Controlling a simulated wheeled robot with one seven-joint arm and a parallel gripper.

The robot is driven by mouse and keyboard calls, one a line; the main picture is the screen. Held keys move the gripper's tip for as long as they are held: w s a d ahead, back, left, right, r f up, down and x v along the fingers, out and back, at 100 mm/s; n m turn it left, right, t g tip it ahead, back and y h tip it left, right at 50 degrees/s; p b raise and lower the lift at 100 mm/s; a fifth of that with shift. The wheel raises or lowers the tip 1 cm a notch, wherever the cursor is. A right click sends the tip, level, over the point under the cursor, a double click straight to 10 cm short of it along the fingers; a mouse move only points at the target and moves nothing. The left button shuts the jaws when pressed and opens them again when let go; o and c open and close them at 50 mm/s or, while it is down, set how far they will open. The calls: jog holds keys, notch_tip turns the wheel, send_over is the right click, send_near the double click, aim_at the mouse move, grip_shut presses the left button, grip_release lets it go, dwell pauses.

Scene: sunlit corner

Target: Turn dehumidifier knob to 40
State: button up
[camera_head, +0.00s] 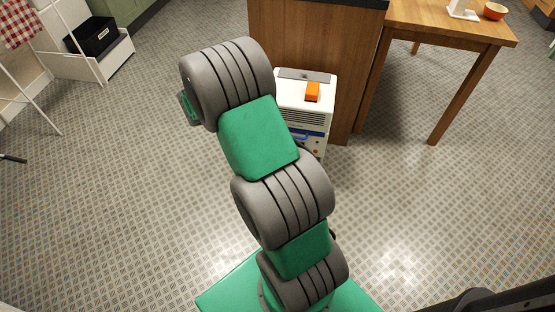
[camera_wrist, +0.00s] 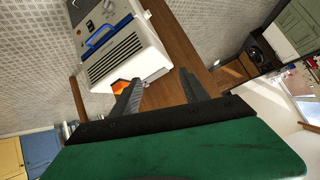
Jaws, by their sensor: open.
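The dehumidifier is a white box (camera_head: 323,105) on the floor, partly hidden behind my arm in the head view. In the wrist view the dehumidifier (camera_wrist: 143,62) appears tilted at upper left, with a dark grille and a blue handle (camera_wrist: 101,36). Its panel (camera_wrist: 92,14) has small round details at the picture's top edge. I cannot tell which is the knob or read its setting. My gripper (camera_wrist: 161,76) is open and empty, its two dark fingers apart from the panel.
A wooden table (camera_head: 450,28) with an orange bowl (camera_head: 494,11) is at upper right. The patterned floor is clear around the dehumidifier's front.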

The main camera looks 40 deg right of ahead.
jog(key=d+f+m+t+h+b, duration=0.15)
jog(key=d+f+b, duration=0.3)
jog(key=f, duration=0.75)
jog(key=d+f+m+h+b, duration=0.2)
jog(key=d+f+h+b, duration=0.3)
jog(key=f, duration=0.7)
jog(key=s+f+n+t+y+b, duration=0.1)
jog(key=s+f+t+b, duration=0.1)
jog(key=f, duration=0.6)
jog(key=s+f+t+y+b, duration=0.1)
jog(key=s+f+t+b, duration=0.15)
jog(key=f, duration=0.55)
jog(key=b+x, duration=0.2)
jog(key=x, duration=0.5)
jog(key=shift+d+r, duration=0.2)
jog(key=shift+r, duration=0.05)
grip_shut()
